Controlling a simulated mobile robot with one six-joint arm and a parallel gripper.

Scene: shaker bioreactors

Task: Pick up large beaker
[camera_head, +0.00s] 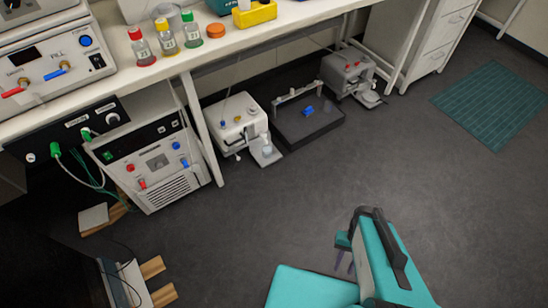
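A clear glass vessel (169,14) stands at the top edge on the white bench, behind the small bottles. It may be the large beaker, but it is partly hidden and cut off, so I cannot be sure. My teal arm reaches in at the bottom right, well away from the bench, over the floor. What seems to be my gripper (344,261) shows as small dark fingers beside the arm. Its opening is too small and blurred to judge. I see nothing clearly held in it.
Bottles with red (141,46), yellow (165,36) and green (190,30) caps line the bench (120,75) edge. An orange lid (215,30) and a yellow rack (254,13) are nearby. Machines stand below. The middle floor (260,210) is clear; a green mat (495,105) lies right.

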